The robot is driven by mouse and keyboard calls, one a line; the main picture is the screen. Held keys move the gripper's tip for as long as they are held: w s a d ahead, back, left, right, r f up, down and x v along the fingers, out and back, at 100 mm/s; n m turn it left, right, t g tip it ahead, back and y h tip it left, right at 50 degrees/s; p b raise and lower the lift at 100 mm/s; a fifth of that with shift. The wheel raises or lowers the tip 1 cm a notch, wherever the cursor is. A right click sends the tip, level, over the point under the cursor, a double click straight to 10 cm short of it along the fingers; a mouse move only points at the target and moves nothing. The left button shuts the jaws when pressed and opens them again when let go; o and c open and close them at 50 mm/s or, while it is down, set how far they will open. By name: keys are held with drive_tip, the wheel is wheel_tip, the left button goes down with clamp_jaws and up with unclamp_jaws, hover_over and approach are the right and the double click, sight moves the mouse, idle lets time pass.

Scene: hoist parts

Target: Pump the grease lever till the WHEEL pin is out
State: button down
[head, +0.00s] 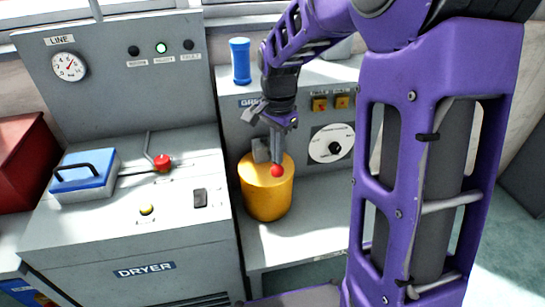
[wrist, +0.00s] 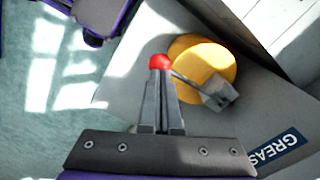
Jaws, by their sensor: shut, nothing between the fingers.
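The grease lever's red knob (head: 277,171) is at the front of the yellow grease pot (head: 267,195). In the wrist view the knob (wrist: 160,62) shows at my fingertips, with a grey rod running from it to a grey block (wrist: 218,93) on the pot. My gripper (head: 275,160) points down, shut, its tips at the knob with nothing held between them. Whether the tips touch the knob or only overlap it, I cannot tell. Two small orange blocks (head: 320,104) sit on the panel behind; their labels are too small to read, so I cannot identify the WHEEL pin.
A blue cylinder (head: 240,61) stands on the ledge above the pot. A white dial plate (head: 332,143) is on the panel to the right. The DRYER cabinet (head: 90,235) stands left, with a blue block (head: 87,172) and a red-knobbed lever (head: 162,161). Bare bench shows around the pot.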

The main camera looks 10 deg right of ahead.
sight(276, 173)
drive_tip(key=shift+w+f+b, duration=0.15)
drive_tip(key=shift+f+b, duration=1.15)
drive_tip(key=shift+f, duration=0.9)
drive_tip(key=shift+w+f+b, duration=0.15)
drive_tip(key=shift+f+b, duration=0.05)
drive_tip(key=shift+f, duration=0.65)
drive_tip(key=shift+w+f+b, duration=0.1)
drive_tip(key=shift+f+b, duration=0.1)
drive_tip(key=shift+f, duration=0.65)
drive_tip(key=shift+r, duration=0.1)
drive_tip(key=r+p, duration=0.4)
drive_tip(key=r, duration=0.1)
drive_tip(key=s+r+p, duration=0.1)
drive_tip(key=r+p, duration=0.1)
drive_tip(key=r, duration=0.1)
